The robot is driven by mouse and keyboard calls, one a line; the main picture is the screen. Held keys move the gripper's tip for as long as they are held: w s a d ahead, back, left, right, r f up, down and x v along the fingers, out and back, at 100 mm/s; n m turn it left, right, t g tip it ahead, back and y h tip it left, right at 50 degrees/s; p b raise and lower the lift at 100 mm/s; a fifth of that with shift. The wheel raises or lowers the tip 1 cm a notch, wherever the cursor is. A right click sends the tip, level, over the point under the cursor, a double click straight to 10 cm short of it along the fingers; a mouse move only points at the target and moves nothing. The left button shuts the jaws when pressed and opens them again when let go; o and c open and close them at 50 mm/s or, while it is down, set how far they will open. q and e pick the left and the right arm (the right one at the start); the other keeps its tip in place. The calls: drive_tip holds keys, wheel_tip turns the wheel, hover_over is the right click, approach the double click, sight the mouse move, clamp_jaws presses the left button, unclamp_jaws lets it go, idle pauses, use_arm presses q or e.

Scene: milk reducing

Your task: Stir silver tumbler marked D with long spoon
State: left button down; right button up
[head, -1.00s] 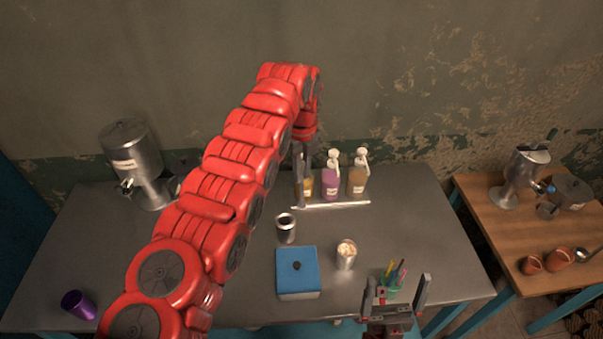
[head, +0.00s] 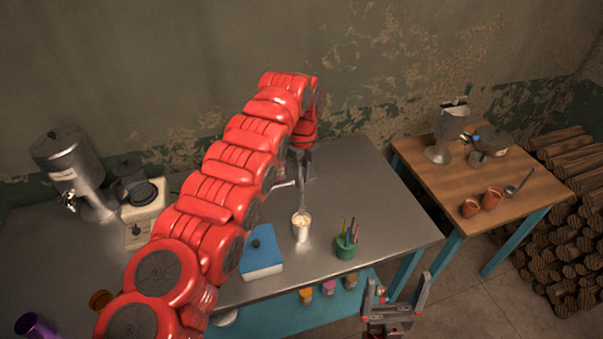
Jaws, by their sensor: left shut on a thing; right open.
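A silver tumbler (head: 301,230) with pale frothy contents stands on the steel table, right of the blue box; I cannot read a mark on it. My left gripper (head: 302,160) is above and slightly behind this tumbler, partly hidden by my red arm. It is shut on a thin grey upright thing, seemingly the long spoon (head: 302,190), whose lower end lines up with the tumbler's mouth. I cannot tell whether it is inside. My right gripper (head: 396,288) is open and empty in front of the table's edge.
A blue box (head: 262,252) and a green cup of coloured sticks (head: 347,246) flank the tumbler. A dispenser (head: 70,165) and a cream appliance (head: 140,205) stand at left. A wooden table (head: 480,185) holds a jug, clay cups and a ladle.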

sight(302, 205)
use_arm(q)
wheel_tip(302, 205, down, 2)
drive_tip(key=shift+f, duration=0.25)
drive_tip(key=shift+f+b, duration=2.3)
drive_tip(key=shift+f, duration=0.75)
